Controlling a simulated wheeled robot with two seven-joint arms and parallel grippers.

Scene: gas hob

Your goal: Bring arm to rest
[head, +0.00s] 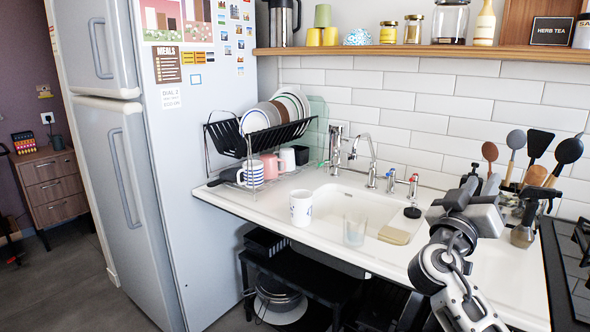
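My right arm (455,275) comes up from the bottom right. Its gripper (470,190) is over the right part of the white counter, in front of the utensils. The fingers are small and overlap dark things behind, so I cannot tell how far apart they are. I see nothing clearly held. My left arm and gripper are not in view.
A white mug (300,207), a clear glass (355,228) and a tan sponge (394,235) are around the sink (335,200). A loaded dish rack (262,140) stands left.

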